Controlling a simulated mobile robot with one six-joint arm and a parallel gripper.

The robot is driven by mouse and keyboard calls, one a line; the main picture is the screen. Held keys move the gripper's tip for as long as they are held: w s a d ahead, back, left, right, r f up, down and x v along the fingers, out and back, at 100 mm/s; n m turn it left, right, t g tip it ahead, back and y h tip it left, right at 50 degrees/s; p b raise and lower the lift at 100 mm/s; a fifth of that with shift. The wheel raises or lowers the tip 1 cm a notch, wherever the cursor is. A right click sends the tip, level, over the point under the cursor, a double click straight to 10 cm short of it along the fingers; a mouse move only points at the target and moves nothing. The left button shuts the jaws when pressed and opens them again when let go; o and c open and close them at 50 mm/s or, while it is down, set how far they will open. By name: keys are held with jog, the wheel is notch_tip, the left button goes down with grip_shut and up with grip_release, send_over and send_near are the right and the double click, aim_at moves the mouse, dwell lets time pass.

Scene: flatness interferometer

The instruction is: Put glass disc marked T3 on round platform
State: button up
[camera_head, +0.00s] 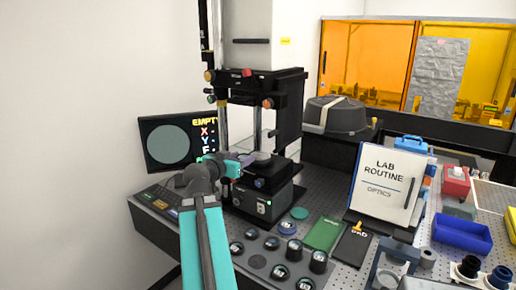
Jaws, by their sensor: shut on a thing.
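My gripper (247,160) is at the end of my teal and grey arm, at the left side of the interferometer's stage. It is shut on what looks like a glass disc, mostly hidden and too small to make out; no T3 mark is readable. The round platform (263,164) is on the black instrument, just right of my fingertips, under the tall column. A pale round top shows there, and I cannot tell whether the held disc touches it. The monitor (167,145) shows a grey-green circle and the word EMPTY.
The instrument's column (262,110) and frame rise close behind my gripper.

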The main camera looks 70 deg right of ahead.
jog(key=shift+s+d+r+p, duration=0.1)
jog(key=shift+d+r+p, duration=0.1)
jog(key=shift+d+p, duration=0.8)
jog(key=p, duration=0.4)
send_over(258, 157)
jog(key=v, duration=0.2)
jog(key=shift+s+d+f, duration=0.1)
jog(key=shift+d+f, duration=0.1)
jog(key=shift+f, duration=0.2)
jog(key=shift+p+x, duration=0.55)
jog(key=shift+x, duration=0.25)
jog(key=shift+a+f+p, duration=0.1)
jog(key=shift+f+p, duration=0.6)
jog(key=shift+f, duration=0.95)
jog(key=shift+f, duration=0.1)
jog(key=o, duration=1.1)
